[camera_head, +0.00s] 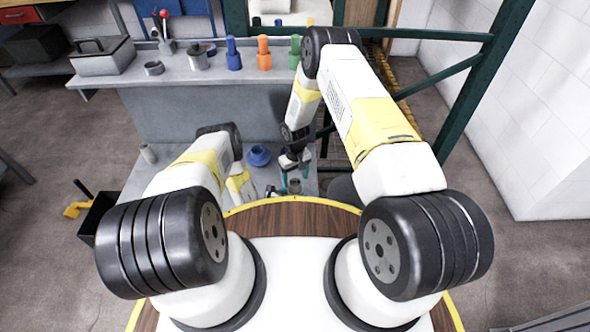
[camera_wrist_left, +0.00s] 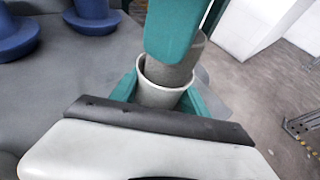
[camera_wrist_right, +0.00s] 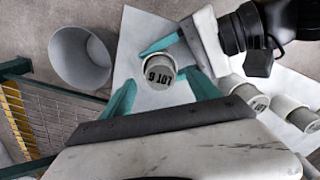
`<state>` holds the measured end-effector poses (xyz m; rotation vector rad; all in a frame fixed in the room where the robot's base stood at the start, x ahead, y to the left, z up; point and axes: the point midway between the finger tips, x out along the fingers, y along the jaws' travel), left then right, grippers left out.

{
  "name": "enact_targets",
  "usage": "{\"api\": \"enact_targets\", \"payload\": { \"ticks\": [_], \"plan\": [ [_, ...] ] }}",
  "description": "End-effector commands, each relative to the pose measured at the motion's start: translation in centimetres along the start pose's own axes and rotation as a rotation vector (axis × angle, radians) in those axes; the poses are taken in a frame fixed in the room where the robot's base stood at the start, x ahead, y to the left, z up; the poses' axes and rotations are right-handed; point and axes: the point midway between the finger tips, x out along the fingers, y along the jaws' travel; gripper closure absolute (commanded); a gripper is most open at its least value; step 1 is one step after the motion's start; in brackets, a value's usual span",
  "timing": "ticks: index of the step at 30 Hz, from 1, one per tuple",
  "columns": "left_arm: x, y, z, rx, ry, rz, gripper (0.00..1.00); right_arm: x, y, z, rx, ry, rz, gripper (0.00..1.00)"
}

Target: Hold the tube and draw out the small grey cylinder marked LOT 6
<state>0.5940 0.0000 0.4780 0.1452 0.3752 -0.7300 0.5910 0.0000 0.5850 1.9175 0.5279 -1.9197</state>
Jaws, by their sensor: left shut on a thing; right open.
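The small grey cylinder marked LOT 6 (camera_wrist_right: 159,72) shows its lettered top in the right wrist view, with the tube's pale rim (camera_wrist_left: 148,84) around it. My left gripper (camera_wrist_left: 160,97) is shut on the tube, a teal finger on each side. My right gripper (camera_wrist_right: 163,92) is open, its teal fingers spread either side of the cylinder. One teal finger of it hides part of the cylinder in the left wrist view. I cannot tell whether the fingers touch it. In the head view both grippers meet low at the centre, where the tube (camera_head: 295,187) is small.
More pale tubes with grey inserts (camera_wrist_right: 245,95) stand close at the right in the right wrist view. A large grey bin (camera_wrist_right: 80,58) is at its left. A blue flanged piece (camera_head: 259,155) stands near my left gripper. A green frame (camera_head: 480,85) rises at the right.

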Motion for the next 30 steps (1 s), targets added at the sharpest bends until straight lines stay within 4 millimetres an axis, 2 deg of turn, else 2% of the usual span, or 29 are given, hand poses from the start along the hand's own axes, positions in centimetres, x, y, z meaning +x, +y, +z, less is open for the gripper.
{"api": "enact_targets", "payload": {
  "ticks": [3, 9, 20, 30],
  "plan": [
    [0.0, 0.0, 0.1, 0.0, -0.001, 0.001, 0.87, 2.0, 0.0, 0.1, 0.001, -0.001, 0.0, 0.29],
    [0.0, 0.0, 0.1, 0.0, -0.001, 0.001, 0.87, 3.9, 0.0, 0.0, 0.001, 0.0, 0.0, 0.29],
    [0.0, 0.1, 0.1, 0.0, -0.001, 0.001, 0.87, 4.3, 0.0, 0.0, 0.001, 0.001, 0.0, 0.29],
    [0.0, 0.0, 0.1, 0.001, -0.002, 0.0, 0.87, 4.3, 0.0, 0.0, 0.001, 0.0, 0.0, 0.96]
  ]
}}
